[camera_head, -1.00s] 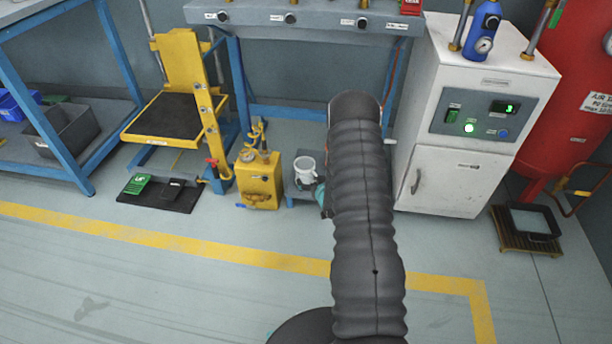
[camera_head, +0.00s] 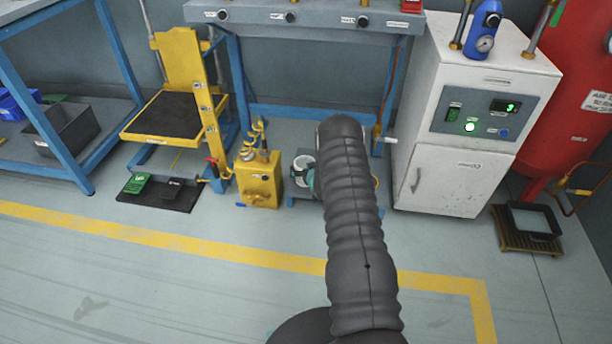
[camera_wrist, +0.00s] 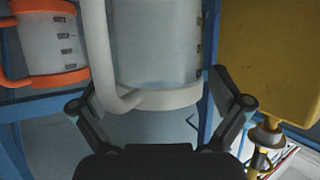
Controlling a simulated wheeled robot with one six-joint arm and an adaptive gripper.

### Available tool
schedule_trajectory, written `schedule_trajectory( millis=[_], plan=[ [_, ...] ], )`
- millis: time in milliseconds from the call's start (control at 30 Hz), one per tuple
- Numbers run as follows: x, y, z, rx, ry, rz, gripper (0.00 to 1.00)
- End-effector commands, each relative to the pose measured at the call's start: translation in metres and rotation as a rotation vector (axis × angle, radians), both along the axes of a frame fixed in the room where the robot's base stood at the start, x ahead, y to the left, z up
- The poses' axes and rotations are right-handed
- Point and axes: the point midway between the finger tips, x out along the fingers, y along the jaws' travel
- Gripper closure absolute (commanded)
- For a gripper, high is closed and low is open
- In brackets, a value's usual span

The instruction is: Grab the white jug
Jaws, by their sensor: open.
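The white jug (camera_wrist: 158,45) fills the upper middle of the wrist view, with a thick white rim and a white handle (camera_wrist: 97,50) on its left. My gripper (camera_wrist: 152,80) is open, with one finger to each side of the jug in the wrist view. The left finger appears near the handle and the right finger near the opposite side. I see no clear grip or contact. In the head view my arm mostly hides the gripper.
A jug with orange rim and handle (camera_wrist: 50,45) stands left of the white jug in the wrist view. The yellow box (camera_head: 259,182) is close on the other side. A blue bench frame (camera_head: 285,113) is behind, and a white cabinet (camera_head: 450,180) stands right.

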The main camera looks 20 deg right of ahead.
Motion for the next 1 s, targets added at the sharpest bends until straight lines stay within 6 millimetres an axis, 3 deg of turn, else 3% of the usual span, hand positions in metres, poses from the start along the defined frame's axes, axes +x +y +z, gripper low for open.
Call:
schedule_trajectory(
  millis=[300,567,1000],
  plan=[
    [0.0043,-0.0008,-0.0021,0.001,0.001,-0.001,0.00],
    [0.0042,-0.0009,-0.0021,0.001,0.001,-0.001,0.60],
    [0.0047,-0.0010,0.0064,0.000,-0.001,-0.001,0.61]
  ],
)
